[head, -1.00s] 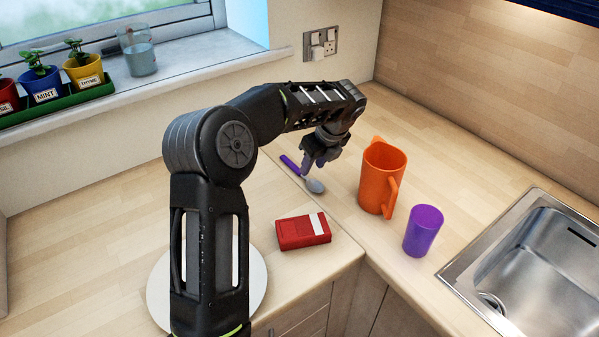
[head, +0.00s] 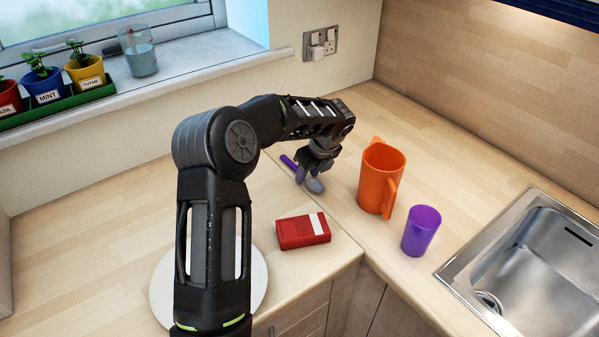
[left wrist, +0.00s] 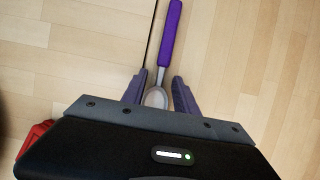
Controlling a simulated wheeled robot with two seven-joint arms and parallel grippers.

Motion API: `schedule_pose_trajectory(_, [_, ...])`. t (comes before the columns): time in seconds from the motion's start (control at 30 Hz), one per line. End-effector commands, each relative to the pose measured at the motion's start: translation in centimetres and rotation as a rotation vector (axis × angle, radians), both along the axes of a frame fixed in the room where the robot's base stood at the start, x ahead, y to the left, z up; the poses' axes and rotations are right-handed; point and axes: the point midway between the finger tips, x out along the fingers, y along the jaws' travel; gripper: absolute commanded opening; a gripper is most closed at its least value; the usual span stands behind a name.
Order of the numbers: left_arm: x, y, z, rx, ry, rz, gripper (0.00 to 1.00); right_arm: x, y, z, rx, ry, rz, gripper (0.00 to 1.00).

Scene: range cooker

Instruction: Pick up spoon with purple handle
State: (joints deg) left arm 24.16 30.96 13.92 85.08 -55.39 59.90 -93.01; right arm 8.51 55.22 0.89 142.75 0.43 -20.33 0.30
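The spoon with the purple handle (head: 287,161) lies on the wooden worktop, its grey bowl (head: 315,186) toward the front. In the left wrist view its purple handle (left wrist: 170,35) points away from the gripper, and its bowl (left wrist: 156,97) lies between the fingers in the picture. My left gripper (head: 307,178) is over the spoon, close above the worktop, and hides part of its middle. In the left wrist view the left gripper (left wrist: 158,90) is open, with a finger on each side of the spoon. My right gripper is not in view.
An orange jug (head: 378,182) and a purple cup (head: 421,232) stand right of the spoon. A red box (head: 303,232) lies in front of it. A metal sink (head: 540,262) is at the right. A white round plate (head: 258,285) is partly behind my arm.

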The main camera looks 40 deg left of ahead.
Motion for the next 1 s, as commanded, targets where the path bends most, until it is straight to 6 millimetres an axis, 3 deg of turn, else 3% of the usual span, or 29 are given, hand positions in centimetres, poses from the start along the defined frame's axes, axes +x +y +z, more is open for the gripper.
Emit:
schedule_pose_trajectory(0.17, [0.0, 0.0, 0.02, 0.0, 0.0, 0.0, 0.34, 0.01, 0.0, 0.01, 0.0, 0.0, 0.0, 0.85])
schedule_pose_trajectory(0.57, [0.0, 0.0, 0.03, 0.0, 0.0, 0.0, 0.01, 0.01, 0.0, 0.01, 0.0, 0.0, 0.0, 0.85])
schedule_pose_trajectory(1.0, [0.01, -0.01, 0.03, 0.0, 0.0, 0.0, 0.0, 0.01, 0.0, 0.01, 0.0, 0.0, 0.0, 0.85])
